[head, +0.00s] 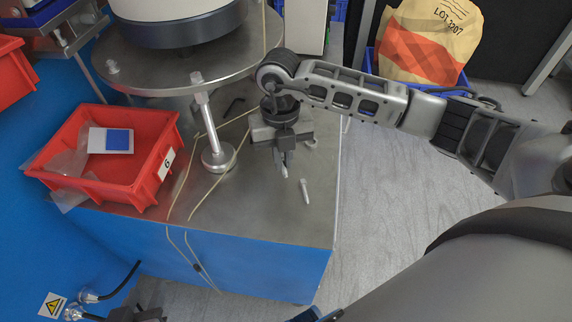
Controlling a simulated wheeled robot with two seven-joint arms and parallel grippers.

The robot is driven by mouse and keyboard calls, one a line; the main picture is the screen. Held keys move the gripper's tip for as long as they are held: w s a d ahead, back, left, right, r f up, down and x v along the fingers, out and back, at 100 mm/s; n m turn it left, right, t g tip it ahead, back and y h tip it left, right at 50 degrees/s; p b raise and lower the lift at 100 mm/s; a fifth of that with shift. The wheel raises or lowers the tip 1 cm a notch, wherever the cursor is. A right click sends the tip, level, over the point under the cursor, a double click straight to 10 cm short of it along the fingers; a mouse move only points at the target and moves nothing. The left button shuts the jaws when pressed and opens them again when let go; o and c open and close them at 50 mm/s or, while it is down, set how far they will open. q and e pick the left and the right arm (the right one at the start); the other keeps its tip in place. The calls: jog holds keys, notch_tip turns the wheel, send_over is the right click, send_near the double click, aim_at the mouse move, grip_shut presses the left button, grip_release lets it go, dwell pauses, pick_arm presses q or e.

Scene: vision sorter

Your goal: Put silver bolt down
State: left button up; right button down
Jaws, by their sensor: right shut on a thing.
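My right gripper (284,165) points down over the grey metal worktop (260,210), close to its right edge. It is shut on a small silver bolt (284,172), mostly hidden between the fingers; only a light bit shows at the tips. I cannot tell whether this bolt touches the worktop. A second silver bolt (305,191) is on the worktop just right of and nearer than the fingertips, apart from them. My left gripper (136,314) is partly in view at the bottom left edge, dark and cut off, so its opening is unclear.
A red bin (150,190) labelled 6 holds clear bags and a blue-and-white card (110,140). A round metal plate (160,78) on posts overhangs the worktop behind. Thin cables (185,205) cross the worktop. Bare worktop lies nearer than the gripper. A paper sack (425,45) stands behind right.

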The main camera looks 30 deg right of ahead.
jog(key=shift+w+d+f, duration=0.2)
jog(key=shift+d+f, duration=0.1)
jog(key=shift+f, duration=0.1)
jog(key=shift+w+d+f, duration=0.1)
jog(key=shift+d+f, duration=0.05)
jog(key=shift+f, duration=0.8)
jog(key=shift+w+d+f, duration=0.1)
jog(key=shift+f, duration=0.85)
jog(key=shift+s, duration=0.1)
jog(key=shift+f, duration=0.2)
jog(key=c, duration=1.5)
grip_release()
